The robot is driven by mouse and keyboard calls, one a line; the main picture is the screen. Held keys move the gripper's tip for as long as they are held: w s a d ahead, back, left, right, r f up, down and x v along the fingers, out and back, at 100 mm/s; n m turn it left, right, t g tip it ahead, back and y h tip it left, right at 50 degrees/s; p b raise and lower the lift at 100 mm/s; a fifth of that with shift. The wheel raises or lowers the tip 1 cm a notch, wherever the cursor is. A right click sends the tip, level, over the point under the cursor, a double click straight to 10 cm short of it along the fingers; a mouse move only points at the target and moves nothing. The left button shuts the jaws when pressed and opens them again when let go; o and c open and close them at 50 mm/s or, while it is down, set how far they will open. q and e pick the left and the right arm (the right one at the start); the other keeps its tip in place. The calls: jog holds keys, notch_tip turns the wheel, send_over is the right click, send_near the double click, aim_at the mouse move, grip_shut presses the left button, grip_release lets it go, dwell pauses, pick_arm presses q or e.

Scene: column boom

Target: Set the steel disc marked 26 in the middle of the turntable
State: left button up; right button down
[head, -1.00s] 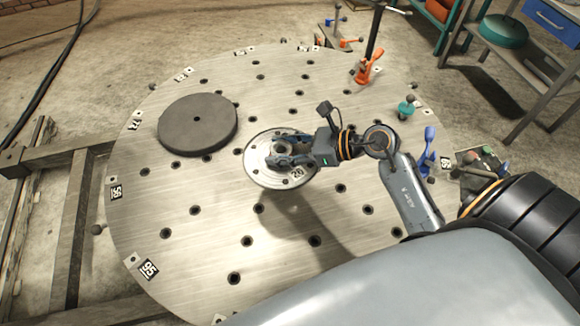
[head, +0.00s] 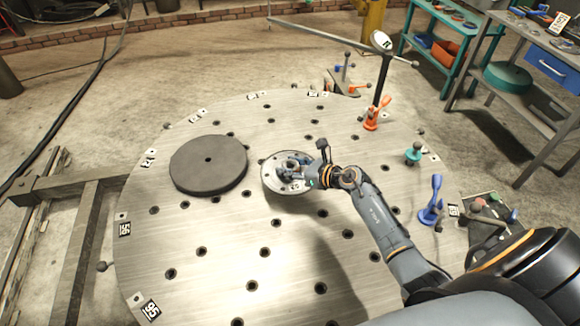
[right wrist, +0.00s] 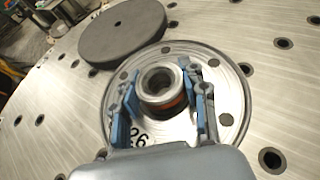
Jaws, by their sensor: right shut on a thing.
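The steel disc marked 26 (head: 272,182) is a shiny round plate with a raised hub. It shows near the middle of the turntable (head: 225,285), right of the dark disc. My right gripper (head: 290,165) is shut on its hub. In the right wrist view, the blue-padded fingers (right wrist: 160,98) stand on either side of the hub, and the mark 26 shows on the disc (right wrist: 233,95) near the wrist. The disc looks about level. I cannot tell whether it touches the turntable or hangs just above. My left gripper is not in view.
A dark grey disc (head: 208,175) lies on the turntable, left of the steel one. Orange (head: 372,118), teal (head: 413,154) and blue (head: 432,202) clamps stand along the right rim. A black post with a round top (head: 382,70) rises behind. The front of the turntable is clear.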

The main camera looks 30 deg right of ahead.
notch_tip(320, 180, down, 5)
jog(key=b, duration=0.4)
jog(key=shift+w+r+b, duration=0.1)
jog(key=shift+w+b, duration=0.05)
jog(key=shift+b, duration=0.15)
dwell(0.7)
jog(key=shift+f+b, duration=0.35)
jog(key=shift+f, duration=0.15)
jog(key=c, duration=0.7)
grip_release()
jog(key=shift+o, duration=0.3)
jog(key=shift+s, duration=0.2)
